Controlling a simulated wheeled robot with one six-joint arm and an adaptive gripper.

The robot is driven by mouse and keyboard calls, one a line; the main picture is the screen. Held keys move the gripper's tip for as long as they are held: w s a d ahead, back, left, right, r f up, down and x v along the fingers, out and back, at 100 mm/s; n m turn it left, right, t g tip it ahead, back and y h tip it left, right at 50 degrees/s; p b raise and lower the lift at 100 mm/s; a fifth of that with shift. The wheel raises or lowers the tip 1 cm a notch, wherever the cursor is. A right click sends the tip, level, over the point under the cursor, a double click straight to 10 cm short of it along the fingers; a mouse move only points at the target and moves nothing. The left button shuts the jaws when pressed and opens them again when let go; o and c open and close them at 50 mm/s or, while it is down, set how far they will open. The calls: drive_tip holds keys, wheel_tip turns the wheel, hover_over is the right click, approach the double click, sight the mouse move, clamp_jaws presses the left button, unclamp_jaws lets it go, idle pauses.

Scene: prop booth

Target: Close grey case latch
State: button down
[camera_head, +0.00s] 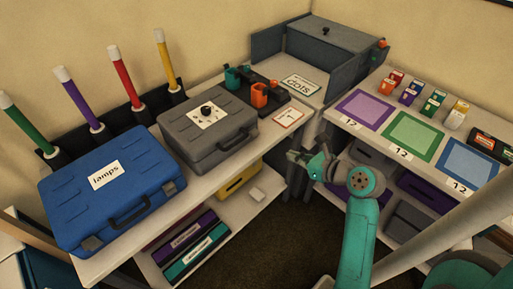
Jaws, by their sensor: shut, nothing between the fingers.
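The grey case (208,125) sits lid down on the left bench, between the blue case and the orange and teal cups. Its lid bears a white label with a black knob (207,110). A dark handle (235,138) is on its front side. The latch is too small to make out, so I cannot tell its position. My gripper (298,158) is shut and empty, to the right of the grey case and apart from it, in front of the gap between the benches.
A blue case (110,190) labelled "lamps" stands left of the grey case. Several coloured sticks stand behind them. The right bench holds coloured mats (413,136) and small boxes.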

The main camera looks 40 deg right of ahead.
sight(253, 136)
drive_tip(key=w+r+x, duration=0.1)
drive_tip(key=r+x, duration=0.1)
drive_tip(key=x, duration=1)
drive_tip(key=shift+w+r, duration=0.2)
drive_tip(key=shift+w, duration=0.2)
drive_tip(key=shift+a+r, duration=0.1)
drive_tip(key=shift+a, duration=0.05)
